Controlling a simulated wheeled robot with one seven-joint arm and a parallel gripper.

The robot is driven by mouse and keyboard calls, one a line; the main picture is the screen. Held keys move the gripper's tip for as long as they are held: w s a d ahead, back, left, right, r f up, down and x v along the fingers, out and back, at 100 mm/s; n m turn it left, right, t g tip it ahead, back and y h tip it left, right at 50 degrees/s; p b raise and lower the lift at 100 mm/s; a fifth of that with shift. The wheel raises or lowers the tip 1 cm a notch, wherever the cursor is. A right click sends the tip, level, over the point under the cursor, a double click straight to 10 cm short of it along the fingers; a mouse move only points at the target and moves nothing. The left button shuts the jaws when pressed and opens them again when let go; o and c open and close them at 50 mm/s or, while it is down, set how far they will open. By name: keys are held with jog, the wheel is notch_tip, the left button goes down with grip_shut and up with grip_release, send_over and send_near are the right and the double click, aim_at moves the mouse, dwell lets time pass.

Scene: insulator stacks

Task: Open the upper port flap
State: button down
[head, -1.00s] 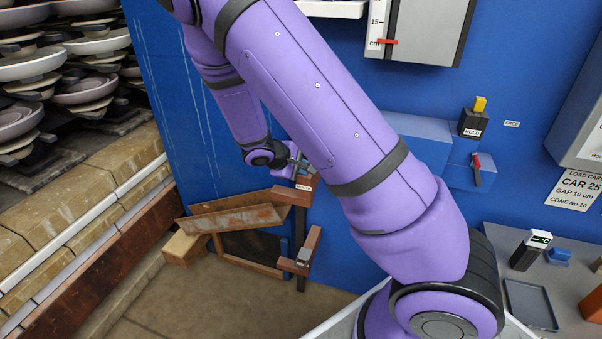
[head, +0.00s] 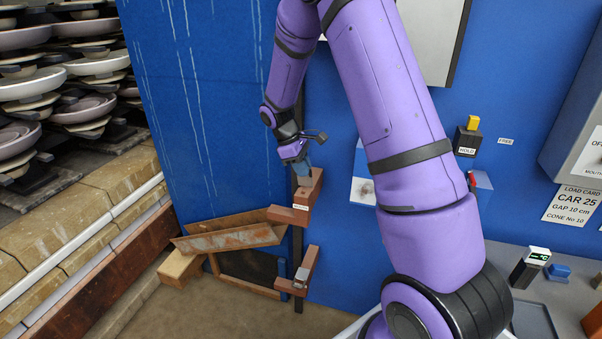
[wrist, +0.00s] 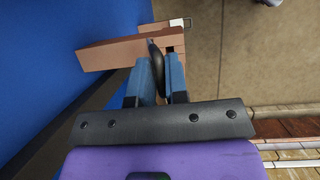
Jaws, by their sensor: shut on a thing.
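The upper port (head: 310,196) is a reddish-brown brick bracket on a dark vertical strip of the blue wall, with a small label below it. It also shows in the wrist view as a brown block (wrist: 108,56). My gripper (head: 304,178) points down onto this port from above. In the wrist view my gripper (wrist: 160,68) has its two blue fingers on either side of a dark grey, rounded piece (wrist: 155,60), apparently the upper port flap's tab, and is shut on it. The rest of the flap is hidden by the fingers and brickwork. I cannot tell how far it is turned.
A similar lower port (head: 311,262) with a grey tab (head: 301,277) sits below. Rusty angled plates (head: 228,238) and a wooden block (head: 180,267) stand to its left. Shelves of bowls (head: 75,70) are at the far left. The floor (head: 215,312) in front is clear.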

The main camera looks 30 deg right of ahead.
jog(key=shift+w+d+g+y, duration=0.65)
jog(key=shift+d+y, duration=0.2)
jog(key=shift+y, duration=0.15)
jog(key=shift+w+d+n, duration=0.3)
jog(key=shift+w+d, duration=0.35)
jog(key=shift+d, duration=0.2)
jog(key=shift+w+d, duration=0.1)
jog(key=shift+d, duration=0.05)
jog(key=c, duration=1.2)
grip_release()
jog(key=shift+c, duration=0.2)
jog(key=shift+r, duration=0.1)
jog(key=s+a+r, duration=0.2)
jog(key=s, duration=0.5)
jog(key=s+a+r, duration=0.2)
jog(key=s, duration=0.6)
jog(key=shift+s+a+r, duration=0.15)
jog(key=shift+a+r, duration=0.2)
jog(key=shift+r, duration=0.05)
